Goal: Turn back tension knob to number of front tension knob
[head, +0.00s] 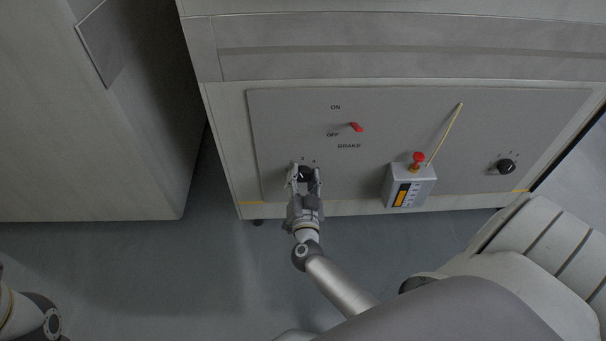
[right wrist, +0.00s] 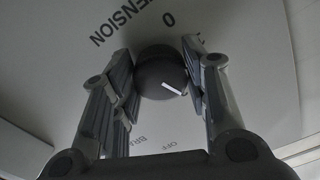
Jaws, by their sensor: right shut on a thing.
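A black tension knob (head: 305,172) sits low on the left of the grey panel, between the fingers of my right gripper (head: 304,178). The right gripper is shut on this knob. The right wrist view shows the dark round knob (right wrist: 160,72) between both fingers, with a white pointer line on its face. The word TENSION and a 0 are printed beside it; other marks are hidden. A second black knob (head: 506,166) with a light mark stands at the panel's right end, its numbers too small to read. I cannot tell from labels which is front or back. My left gripper is out of view.
A red brake switch (head: 356,127) with ON and OFF labels sits above the held knob. A grey box (head: 408,186) with a red button (head: 418,157) and a thin yellowish stick (head: 444,135) stand between the knobs. Another cabinet (head: 90,120) is at left; the floor between is clear.

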